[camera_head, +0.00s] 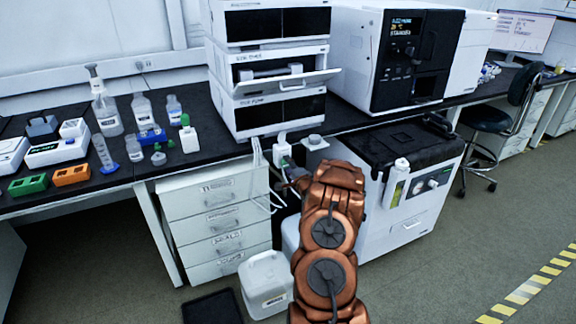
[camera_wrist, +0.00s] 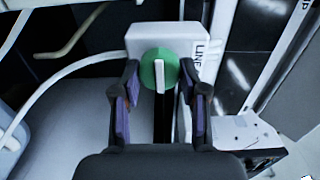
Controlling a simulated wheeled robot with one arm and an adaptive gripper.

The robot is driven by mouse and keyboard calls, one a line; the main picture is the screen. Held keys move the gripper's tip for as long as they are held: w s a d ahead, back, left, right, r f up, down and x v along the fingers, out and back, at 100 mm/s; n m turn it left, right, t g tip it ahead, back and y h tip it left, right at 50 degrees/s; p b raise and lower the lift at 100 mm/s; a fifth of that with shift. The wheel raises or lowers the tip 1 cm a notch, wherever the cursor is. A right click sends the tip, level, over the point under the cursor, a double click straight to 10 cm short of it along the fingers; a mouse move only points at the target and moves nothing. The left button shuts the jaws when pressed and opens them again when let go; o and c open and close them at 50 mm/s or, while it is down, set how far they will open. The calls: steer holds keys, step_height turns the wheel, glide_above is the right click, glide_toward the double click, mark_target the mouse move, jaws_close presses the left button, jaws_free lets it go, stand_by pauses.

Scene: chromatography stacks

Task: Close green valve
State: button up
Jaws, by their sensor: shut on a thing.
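The green valve (camera_wrist: 148,70) is a round green knob with a pale bar upright in the picture, in the middle of the wrist view. It sits on the front of a white block (camera_wrist: 165,38) lettered "LINE". My gripper (camera_wrist: 160,76) has one dark finger on each side of the knob and is shut on it. The fingers hide the knob's sides. In the head view the valve shows as a small green spot (camera_head: 285,161) under the white block (camera_head: 282,147), and my arm hides most of my gripper there.
White tubes (camera_head: 259,165) hang left of the valve. The stacked instrument (camera_head: 268,68) stands above it on the black bench. A white cabinet (camera_head: 425,200) stands close right of my arm. A white jug (camera_head: 267,284) is on the floor at left.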

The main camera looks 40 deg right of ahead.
steer(key=shift+d+m, duration=0.1)
steer(key=shift+m, duration=0.2)
steer(key=o, duration=1.1)
steer(key=shift+s, duration=0.1)
steer(key=shift+v, duration=6)
